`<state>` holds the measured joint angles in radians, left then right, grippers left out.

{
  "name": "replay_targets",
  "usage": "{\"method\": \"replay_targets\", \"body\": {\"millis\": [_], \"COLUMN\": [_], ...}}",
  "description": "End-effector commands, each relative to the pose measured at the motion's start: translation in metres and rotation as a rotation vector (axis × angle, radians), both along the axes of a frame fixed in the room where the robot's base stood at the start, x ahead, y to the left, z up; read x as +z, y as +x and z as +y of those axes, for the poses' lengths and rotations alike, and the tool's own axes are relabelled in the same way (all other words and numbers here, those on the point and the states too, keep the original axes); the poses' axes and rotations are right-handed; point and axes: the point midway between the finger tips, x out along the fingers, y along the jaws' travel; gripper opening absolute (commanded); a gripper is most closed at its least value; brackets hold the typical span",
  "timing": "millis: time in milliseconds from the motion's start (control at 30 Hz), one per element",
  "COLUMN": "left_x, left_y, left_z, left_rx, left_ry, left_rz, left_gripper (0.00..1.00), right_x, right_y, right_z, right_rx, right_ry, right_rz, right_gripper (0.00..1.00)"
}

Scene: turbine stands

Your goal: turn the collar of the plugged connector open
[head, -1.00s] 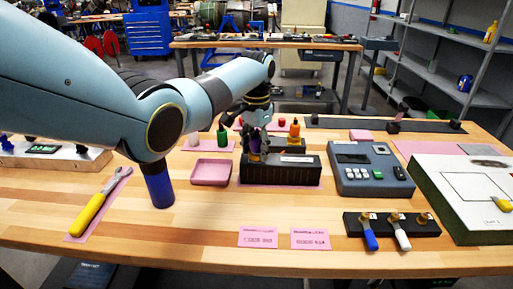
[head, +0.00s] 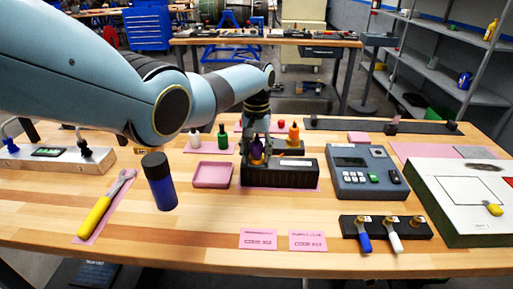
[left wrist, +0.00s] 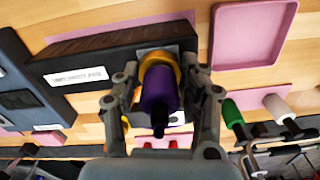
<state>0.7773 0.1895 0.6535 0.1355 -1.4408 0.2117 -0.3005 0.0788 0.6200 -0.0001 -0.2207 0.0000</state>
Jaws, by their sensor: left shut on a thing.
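A purple connector (left wrist: 158,98) with a gold collar (left wrist: 172,57) is plugged into a long black block (left wrist: 100,58) in the left wrist view. In the head view the purple connector (head: 257,157) stands upright in the black block (head: 280,176), partly hidden by my fingers. My left gripper (head: 257,146) comes down on it from above. In the left wrist view my left gripper (left wrist: 162,82) has one finger on each side of the connector, shut on it around the collar. The exact contact line is hard to see. My right gripper is not in view.
An orange connector (head: 294,134) stands behind the block. Green (head: 222,138) and white (head: 195,138) ones stand left of it. A pink tray (head: 212,175), a dark blue cylinder (head: 159,182) and a grey keypad device (head: 368,172) are nearby.

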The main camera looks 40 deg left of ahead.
Motion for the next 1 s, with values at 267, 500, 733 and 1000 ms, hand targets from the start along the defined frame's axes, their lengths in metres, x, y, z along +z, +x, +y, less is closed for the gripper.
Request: {"method": "replay_targets", "body": {"millis": [267, 500, 733, 1000], "left_x": [0.002, 0.001, 0.001, 0.0], "left_y": [0.001, 0.0, 0.001, 0.0], "left_z": [0.0, 0.0, 0.0, 0.0], "left_rx": [0.26, 0.488, 0.691, 0.871], "left_ry": [0.0, -0.001, -0.001, -0.001], "left_rz": [-0.002, -0.002, -0.002, -0.002], "left_gripper": [0.1, 0.1, 0.1, 0.1], "right_x": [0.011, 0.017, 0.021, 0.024], "right_y": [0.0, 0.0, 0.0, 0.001], "right_z": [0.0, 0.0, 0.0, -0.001], "right_rx": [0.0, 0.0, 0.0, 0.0], "right_ry": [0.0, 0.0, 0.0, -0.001], "right_rz": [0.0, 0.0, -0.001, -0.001], "right_gripper": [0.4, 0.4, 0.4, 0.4]}}
